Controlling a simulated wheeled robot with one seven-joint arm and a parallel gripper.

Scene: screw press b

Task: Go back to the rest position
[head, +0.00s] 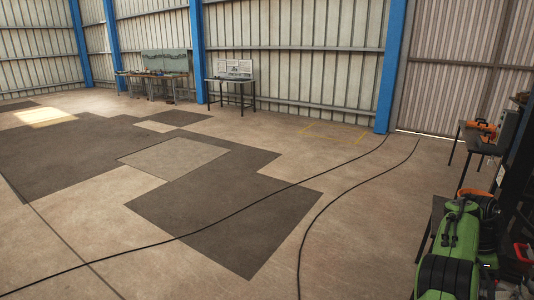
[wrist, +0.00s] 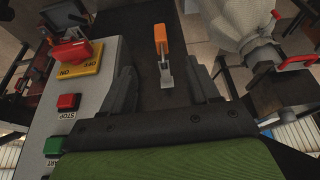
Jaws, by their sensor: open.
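My gripper (wrist: 163,72) shows in the wrist view with its two dark fingers spread apart and nothing between them in its grasp. An orange-handled lever (wrist: 160,40) with a metal lower part lies in line with the gap, against a dark surface; its distance from the fingers is hard to tell. A grey control box (wrist: 105,50) is close beside the left finger. In the head view my green arm is at the lower right, and the gripper's fingers cannot be made out there.
The box carries a red rotary switch (wrist: 72,52), a red stop button (wrist: 68,101) and a green button (wrist: 54,145). A table (head: 468,139) with an orange tool (head: 483,127) stands at the right. Black cables (head: 308,222) cross the otherwise open floor. Workbenches (head: 232,81) line the back wall.

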